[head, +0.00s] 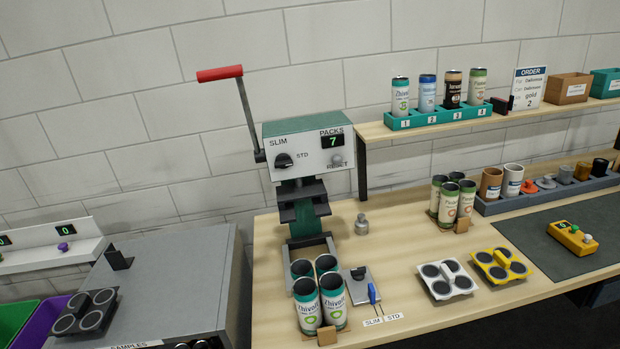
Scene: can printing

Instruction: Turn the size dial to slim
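The size dial (284,161) is a black knob on the white front panel of the green seaming machine (308,145). My gripper is not in view.
Several open cans (307,306) stand in front of the machine. A grey plate with a blue-handled tool (372,294) lies beside them, near a SLIM/STD label. A metal weight (361,225) stands right of the machine. A shelf (440,125) with cans overhangs the table at right.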

